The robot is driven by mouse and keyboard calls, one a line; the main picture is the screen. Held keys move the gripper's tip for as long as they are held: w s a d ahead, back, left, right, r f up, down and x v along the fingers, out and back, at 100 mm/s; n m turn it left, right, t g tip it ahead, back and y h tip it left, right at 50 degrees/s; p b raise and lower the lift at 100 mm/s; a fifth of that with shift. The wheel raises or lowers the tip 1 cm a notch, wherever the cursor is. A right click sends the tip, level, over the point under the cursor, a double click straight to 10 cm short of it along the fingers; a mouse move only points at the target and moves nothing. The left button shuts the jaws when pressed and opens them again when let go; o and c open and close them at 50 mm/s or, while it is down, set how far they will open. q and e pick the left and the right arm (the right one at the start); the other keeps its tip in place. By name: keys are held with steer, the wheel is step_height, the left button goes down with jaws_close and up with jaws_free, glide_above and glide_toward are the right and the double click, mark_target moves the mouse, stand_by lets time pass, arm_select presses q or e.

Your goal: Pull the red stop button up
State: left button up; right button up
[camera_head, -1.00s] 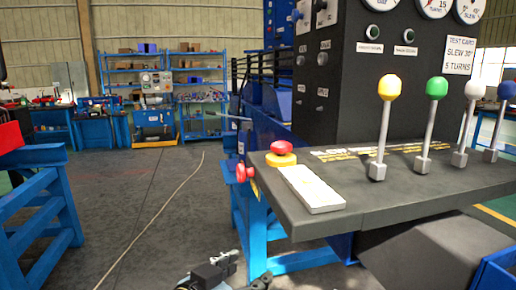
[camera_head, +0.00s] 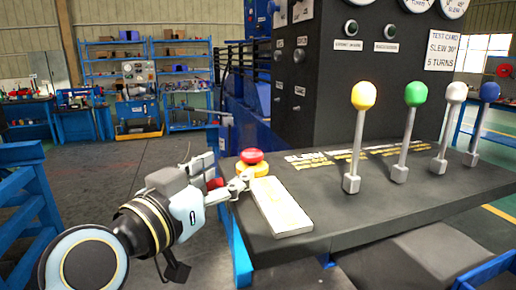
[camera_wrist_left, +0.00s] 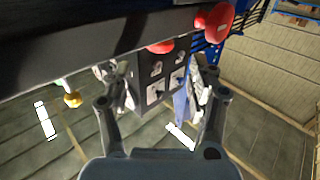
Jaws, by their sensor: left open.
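A second red knob (camera_head: 215,183) on the console's side is partly hidden behind the gripper. In the left wrist view the open fingers (camera_wrist_left: 157,75) show below two red knobs; which is the stop button I cannot tell. My right gripper is not in view.
Levers with yellow (camera_head: 363,96), green (camera_head: 415,94), white and blue knobs stand further right. A black gauge panel (camera_head: 320,100) rises behind. A blue frame (camera_head: 25,190) stands at left; floor between is clear.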

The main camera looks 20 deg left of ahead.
mark_target(247, 158)
arm_select(q)
steer(key=w, duration=0.2)
steer(key=w+d+p, duration=0.1)
steer(key=w, duration=0.1)
steer(key=w+p, duration=0.1)
steer(key=w, duration=0.1)
steer(key=shift+w+d+r, duration=0.1)
steer(key=shift+d+r, duration=0.05)
steer(key=shift+r, duration=0.1)
steer(key=shift+w+d, duration=0.2)
steer(key=shift+w, duration=0.9)
steer(key=shift+w+f, duration=0.1)
steer(key=shift+w, duration=0.3)
steer(key=c, duration=1.2)
jaws_close()
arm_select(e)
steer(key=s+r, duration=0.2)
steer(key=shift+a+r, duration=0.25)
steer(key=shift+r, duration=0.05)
arm_select(q)
steer(key=shift+d+f, duration=0.1)
